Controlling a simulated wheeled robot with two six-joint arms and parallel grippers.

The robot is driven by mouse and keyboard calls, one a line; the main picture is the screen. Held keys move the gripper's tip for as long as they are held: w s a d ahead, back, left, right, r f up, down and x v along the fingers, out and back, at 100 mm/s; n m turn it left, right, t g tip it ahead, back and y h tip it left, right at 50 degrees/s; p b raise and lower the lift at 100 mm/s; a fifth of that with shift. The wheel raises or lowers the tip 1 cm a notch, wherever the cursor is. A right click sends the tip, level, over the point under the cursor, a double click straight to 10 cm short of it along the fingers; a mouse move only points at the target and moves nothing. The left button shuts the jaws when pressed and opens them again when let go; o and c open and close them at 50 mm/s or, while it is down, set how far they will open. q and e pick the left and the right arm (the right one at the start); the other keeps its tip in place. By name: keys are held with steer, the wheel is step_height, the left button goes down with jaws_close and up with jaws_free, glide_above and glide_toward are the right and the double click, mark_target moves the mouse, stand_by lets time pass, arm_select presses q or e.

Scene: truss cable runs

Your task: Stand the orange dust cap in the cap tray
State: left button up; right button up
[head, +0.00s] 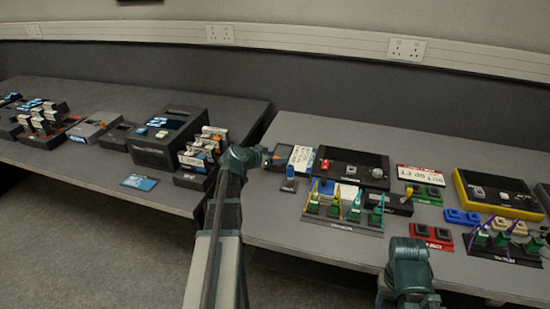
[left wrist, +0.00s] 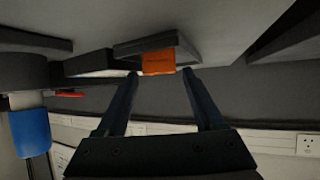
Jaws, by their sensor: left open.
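The orange dust cap (left wrist: 158,62) shows in the left wrist view as a small orange block at the edge of a shallow dark tray-like holder (left wrist: 128,48). I cannot tell whether this holder is the cap tray, or how the cap rests in it. My left gripper (left wrist: 160,75) is open, its two fingertips on either side of the cap's line with gaps at both sides. In the head view my left gripper (head: 277,160) is at the left end of the right-hand table. The cap is not clear there. My right arm shows at the lower right, but its fingers do not.
The right-hand table (head: 300,235) holds a black device (head: 348,168), a rack of green connectors (head: 345,215) and a yellow-edged box (head: 498,193). The left-hand table (head: 85,165) carries a large black box (head: 160,145). A gap separates the tables. The near table edge is clear.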

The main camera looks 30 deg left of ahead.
arm_select(q)
steer(key=p+v, duration=0.5)
steer(key=v, duration=0.7)
steer(key=shift+r+p, duration=0.35)
steer(key=shift+s, duration=0.1)
